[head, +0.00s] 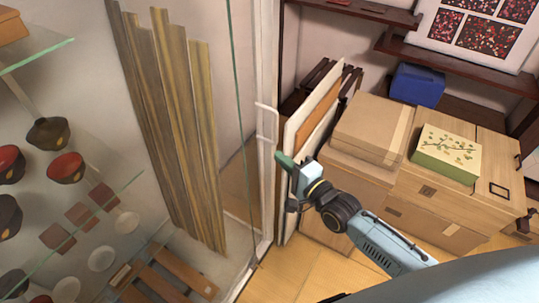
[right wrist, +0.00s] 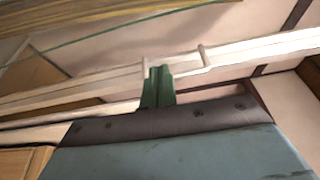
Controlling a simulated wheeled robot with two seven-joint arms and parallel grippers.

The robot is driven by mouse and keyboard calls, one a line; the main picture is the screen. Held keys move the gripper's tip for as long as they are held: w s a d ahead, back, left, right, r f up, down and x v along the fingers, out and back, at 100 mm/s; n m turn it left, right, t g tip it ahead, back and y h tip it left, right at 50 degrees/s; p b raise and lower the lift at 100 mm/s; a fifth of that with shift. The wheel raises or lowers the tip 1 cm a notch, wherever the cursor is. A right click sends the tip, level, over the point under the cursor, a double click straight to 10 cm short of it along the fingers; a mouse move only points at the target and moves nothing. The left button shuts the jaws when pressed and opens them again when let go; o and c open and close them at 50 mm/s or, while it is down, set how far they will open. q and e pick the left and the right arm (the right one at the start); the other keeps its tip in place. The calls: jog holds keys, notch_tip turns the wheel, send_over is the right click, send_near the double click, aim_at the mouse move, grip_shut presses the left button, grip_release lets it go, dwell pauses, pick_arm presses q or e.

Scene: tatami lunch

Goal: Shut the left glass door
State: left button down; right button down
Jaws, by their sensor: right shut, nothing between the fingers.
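The glass door's white upright frame (head: 267,72) runs down the middle of the head view, at the right side of a glass-fronted cabinet. A white bar handle (head: 267,121) sticks out from it. My right gripper (head: 284,160) is shut and empty, its green fingers just right of the frame and a little below the handle. In the right wrist view, the green fingers (right wrist: 158,85) overlap the pale frame (right wrist: 100,92) beside the handle (right wrist: 205,58). I cannot tell whether they touch, or how far the door stands open. My left gripper is out of view.
Glass shelves (head: 125,190) with dark and red bowls (head: 66,167) fill the left. Tall wooden boards (head: 170,110) stand behind the glass. Cardboard boxes (head: 370,130), a green patterned box (head: 447,152) and a blue box (head: 417,84) crowd the right. Some wooden floor (head: 285,275) is clear below.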

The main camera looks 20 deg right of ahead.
jog(key=x, duration=0.9)
jog(key=shift+w+a, duration=0.15)
jog(key=shift+w, duration=0.1)
jog(key=s+a+p, duration=0.1)
jog(key=s+a, duration=0.1)
jog(key=shift+s+a+f+p, duration=0.1)
jog(key=shift+s+a+p, duration=0.25)
jog(key=shift+a, duration=0.05)
jog(key=shift+s+a, duration=0.1)
